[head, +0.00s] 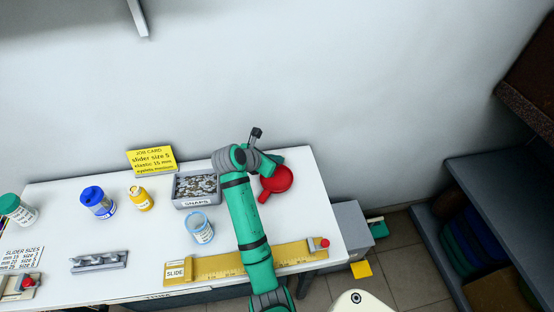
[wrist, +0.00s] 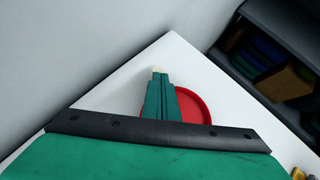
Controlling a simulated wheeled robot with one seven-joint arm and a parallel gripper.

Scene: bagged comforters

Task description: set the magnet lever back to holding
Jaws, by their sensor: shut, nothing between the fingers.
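A red round dish (head: 279,179) with a short red stub at its lower left lies on the white table near its right end. It also shows in the wrist view (wrist: 194,106), partly hidden behind my fingers. I cannot tell whether this stub is the magnet lever or which way it is set. My gripper (head: 271,165) is over the dish's upper left edge in the head view. In the wrist view my gripper (wrist: 158,74) is shut and empty, its pale tip past the dish's edge. I cannot tell whether it touches the dish.
A grey snaps tray (head: 181,204) and a clear blue-rimmed cup (head: 202,230) stand left of my arm. The wall is close behind; dark shelves (head: 480,180) stand at right.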

